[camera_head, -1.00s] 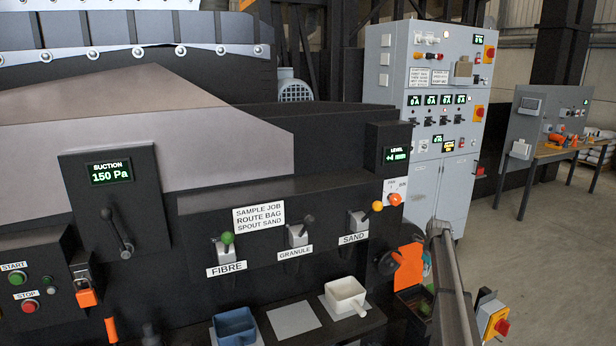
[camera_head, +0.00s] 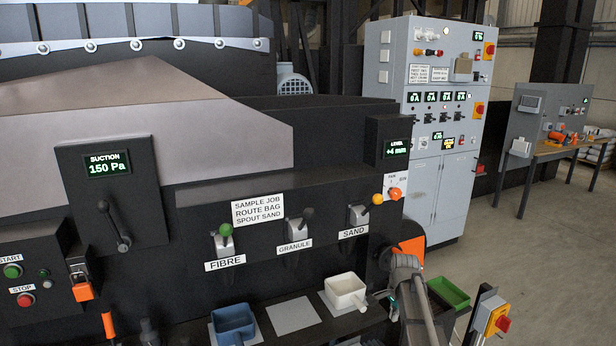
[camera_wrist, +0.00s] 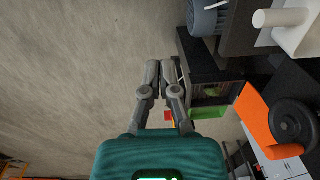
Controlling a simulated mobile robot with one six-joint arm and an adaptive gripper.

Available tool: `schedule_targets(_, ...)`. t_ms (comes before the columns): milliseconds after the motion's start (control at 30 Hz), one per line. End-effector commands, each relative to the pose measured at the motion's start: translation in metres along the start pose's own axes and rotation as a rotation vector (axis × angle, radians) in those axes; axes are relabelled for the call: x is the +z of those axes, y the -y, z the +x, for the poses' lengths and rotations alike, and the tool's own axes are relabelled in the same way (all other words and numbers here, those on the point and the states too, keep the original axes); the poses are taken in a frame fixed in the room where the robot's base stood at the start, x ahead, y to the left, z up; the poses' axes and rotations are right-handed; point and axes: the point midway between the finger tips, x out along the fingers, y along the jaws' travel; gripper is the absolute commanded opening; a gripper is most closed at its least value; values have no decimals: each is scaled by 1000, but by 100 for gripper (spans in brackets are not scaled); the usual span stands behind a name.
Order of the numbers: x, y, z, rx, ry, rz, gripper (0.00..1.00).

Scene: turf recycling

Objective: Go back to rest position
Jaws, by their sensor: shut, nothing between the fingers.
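My gripper (camera_wrist: 166,78) shows in the wrist view with its two fingers together and nothing held. It is over bare floor, to the left of the dark machine's edge in that view. In the head view my arm comes in at the lower right, in front of the machine's right end; its fingers cannot be made out clearly there.
In the head view, a white scoop (camera_head: 345,290) and a blue scoop (camera_head: 234,325) rest on the machine's ledge. A green tray (camera_head: 448,292) lies right of my arm. An orange plate with a black wheel (camera_wrist: 293,121) is close by. Open floor (camera_head: 540,260) lies right.

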Motion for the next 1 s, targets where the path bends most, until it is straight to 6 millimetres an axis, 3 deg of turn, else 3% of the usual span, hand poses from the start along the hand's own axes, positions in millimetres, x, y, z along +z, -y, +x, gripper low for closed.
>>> schedule_targets(33, 17, -16, 2, 4, 0, -75, 0)
schedule_targets(100, 34, -29, 4, 9, 0, -190, 0)
schedule_targets(500, 120, -108, 12, 35, 9, -836, 0)
schedule_targets(733, 149, -141, 14, 46, 17, -1102, 0)
schedule_targets(1000, 157, -147, 14, 49, 20, -1185, 0)
